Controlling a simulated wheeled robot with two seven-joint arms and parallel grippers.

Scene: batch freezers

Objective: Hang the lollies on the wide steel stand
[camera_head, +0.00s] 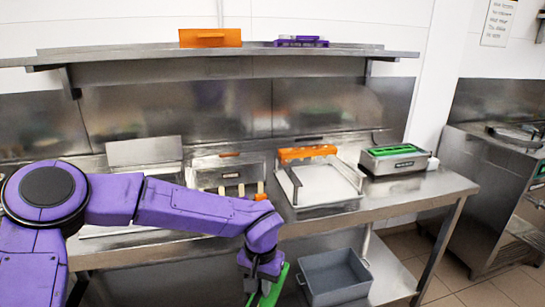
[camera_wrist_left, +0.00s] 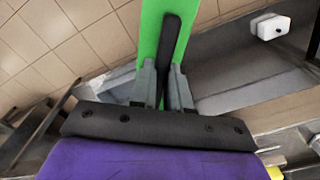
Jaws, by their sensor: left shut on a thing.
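My left gripper (camera_head: 262,272) hangs low in front of the bench, its tips partly hidden by the wrist. In the left wrist view the two grey fingers (camera_wrist_left: 163,88) are closed around the dark bar of a green flat piece (camera_wrist_left: 150,40). The green piece (camera_head: 270,292) also shows at the bottom of the head view. A wide steel stand (camera_head: 356,174) with side rails stands on the bench around a white tray, an orange bar (camera_head: 306,152) across its back. Several pale sticks (camera_head: 241,190) stand up behind my forearm; what holds them is partly hidden. My right gripper is out of view.
A grey box with a green insert (camera_head: 394,150) stands at the bench's right. A grey bin (camera_head: 335,277) sits on the lower shelf. Bare bench (camera_head: 425,187) shows at the right end.

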